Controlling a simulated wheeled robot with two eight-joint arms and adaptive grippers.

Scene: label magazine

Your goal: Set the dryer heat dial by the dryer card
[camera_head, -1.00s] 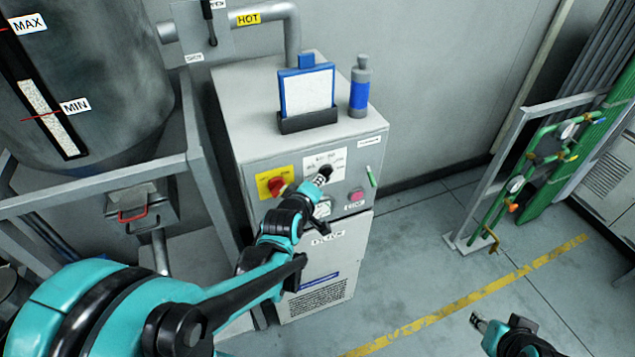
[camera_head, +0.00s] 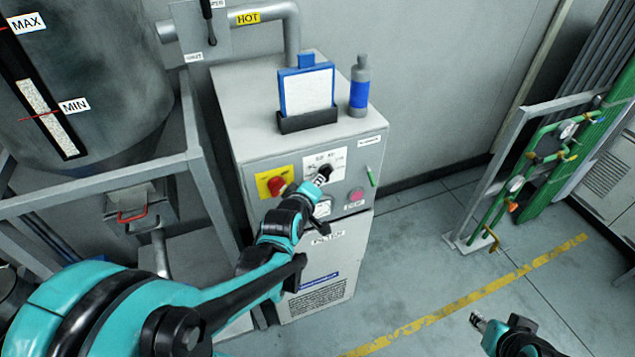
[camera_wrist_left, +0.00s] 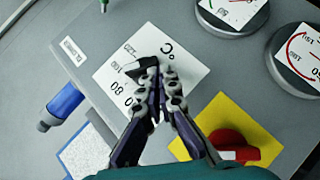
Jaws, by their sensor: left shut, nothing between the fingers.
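The dryer heat dial (camera_head: 327,170) is a small black knob on a white plate on the grey dryer cabinet's front. In the left wrist view the knob (camera_wrist_left: 139,66) sits among temperature numbers and a °C mark, partly hidden by the fingers. My left gripper (camera_head: 319,181) is at the dial, shut and empty; in the wrist view its fingertips (camera_wrist_left: 160,76) are beside the knob. I cannot tell whether they touch it. A blue-framed card (camera_head: 307,92) stands in a black holder on the cabinet; its writing is unreadable. My right gripper (camera_head: 478,321) is away over the floor, its jaws unclear.
A red knob on a yellow plate (camera_head: 263,186) is left of the dial, a pink button (camera_head: 357,194) lower right. A blue-banded bottle (camera_head: 359,90) stands beside the card. A metal tank frame (camera_head: 196,120) flanks the cabinet.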

